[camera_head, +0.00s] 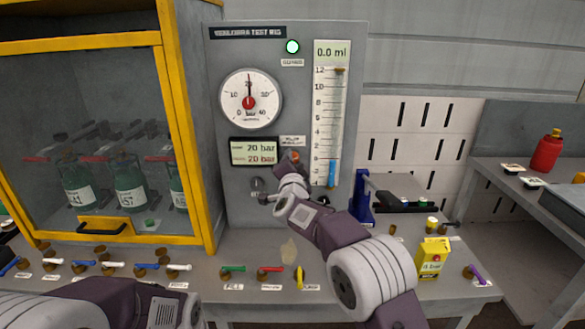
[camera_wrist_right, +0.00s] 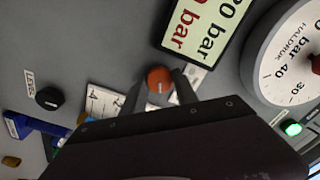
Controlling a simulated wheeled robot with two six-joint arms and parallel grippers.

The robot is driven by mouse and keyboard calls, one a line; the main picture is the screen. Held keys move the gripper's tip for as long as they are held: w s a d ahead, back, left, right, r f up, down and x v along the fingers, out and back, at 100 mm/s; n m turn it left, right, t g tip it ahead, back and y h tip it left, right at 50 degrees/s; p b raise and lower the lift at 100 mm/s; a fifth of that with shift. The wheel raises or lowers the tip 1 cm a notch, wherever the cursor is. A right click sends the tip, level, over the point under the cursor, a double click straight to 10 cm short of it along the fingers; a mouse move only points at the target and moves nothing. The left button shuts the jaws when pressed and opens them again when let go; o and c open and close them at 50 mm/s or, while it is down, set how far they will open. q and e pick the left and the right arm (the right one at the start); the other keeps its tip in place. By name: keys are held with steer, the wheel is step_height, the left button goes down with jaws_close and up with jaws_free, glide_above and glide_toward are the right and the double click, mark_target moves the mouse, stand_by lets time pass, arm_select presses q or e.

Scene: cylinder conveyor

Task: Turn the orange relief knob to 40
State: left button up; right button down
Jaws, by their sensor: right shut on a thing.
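The orange relief knob (camera_wrist_right: 159,79) is on the front of the grey test rig panel (camera_head: 240,200), with a pale pointer line on its face. It shows as a small orange spot (camera_head: 295,155) above my wrist in the head view. My right gripper (camera_wrist_right: 160,88) is shut on it, with one finger on each side. The round gauge (camera_head: 250,98) has its needle at about 20. The display (camera_head: 254,152) reads 20 bar on both lines, the lower one red. My left arm shows at the bottom left; its gripper is out of view.
A dark knob (camera_wrist_right: 49,98) sits beside the orange one on the panel. A yellow-framed cabinet (camera_head: 205,200) with bottles stands left. A yellow carton (camera_head: 432,258) and a blue stand (camera_head: 362,200) are right of the rig.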

steer(key=m+b, duration=0.3)
steer(key=m, duration=0.4)
steer(key=m+b, duration=0.3)
steer(key=m, duration=0.4)
steer(key=m+b, duration=0.3)
steer(key=m, duration=0.4)
steer(key=shift+f+m+b, duration=0.25)
steer(key=shift+m+b, duration=0.05)
steer(key=shift+b, duration=0.1)
steer(key=shift+m, duration=0.3)
steer(key=c, duration=1.2)
jaws_free()
steer(key=shift+c, duration=0.2)
steer(key=shift+r, duration=0.1)
